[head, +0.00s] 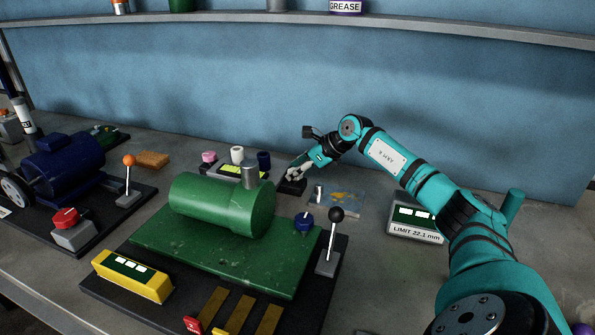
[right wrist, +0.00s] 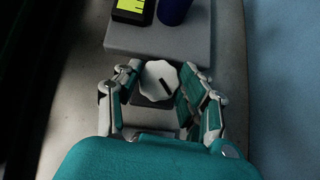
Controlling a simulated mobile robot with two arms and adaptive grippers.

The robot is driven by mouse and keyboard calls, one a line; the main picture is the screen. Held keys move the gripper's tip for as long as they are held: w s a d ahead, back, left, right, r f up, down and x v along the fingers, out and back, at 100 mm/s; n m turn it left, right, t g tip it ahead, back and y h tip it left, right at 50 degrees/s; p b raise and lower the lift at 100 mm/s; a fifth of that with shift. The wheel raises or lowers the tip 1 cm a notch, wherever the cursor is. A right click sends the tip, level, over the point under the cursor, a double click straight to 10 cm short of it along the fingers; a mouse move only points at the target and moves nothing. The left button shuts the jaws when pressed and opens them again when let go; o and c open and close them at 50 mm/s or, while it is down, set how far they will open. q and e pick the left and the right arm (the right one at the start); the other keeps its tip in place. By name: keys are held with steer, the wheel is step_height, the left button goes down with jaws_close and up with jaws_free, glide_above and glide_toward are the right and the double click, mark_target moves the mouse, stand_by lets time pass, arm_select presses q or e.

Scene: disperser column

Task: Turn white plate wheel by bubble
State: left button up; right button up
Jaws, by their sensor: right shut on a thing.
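The white plate wheel (right wrist: 159,78) is a small scalloped white knob with a dark mark, on a dark base. It sits between the fingers of my right gripper (right wrist: 161,84), which are closed in on it from both sides. In the head view my right gripper (head: 296,173) is low over a small dark block (head: 292,187), and its fingers hide the wheel. A black housing with a yellow-green window (right wrist: 132,9), which may be the bubble, lies just beyond the wheel on a grey plate (right wrist: 185,43). My left gripper is not in view.
A green cylinder machine (head: 220,203) stands left of my right gripper, with a black-ball lever (head: 336,214) in front. A blue cup (head: 264,160) is close by. A limit readout box (head: 415,222) stands to the right. The blue wall (head: 240,85) is behind.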

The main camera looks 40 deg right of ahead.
steer(key=o, duration=1.2)
steer(key=shift+s+r, duration=0.1)
steer(key=shift+v, duration=5.9)
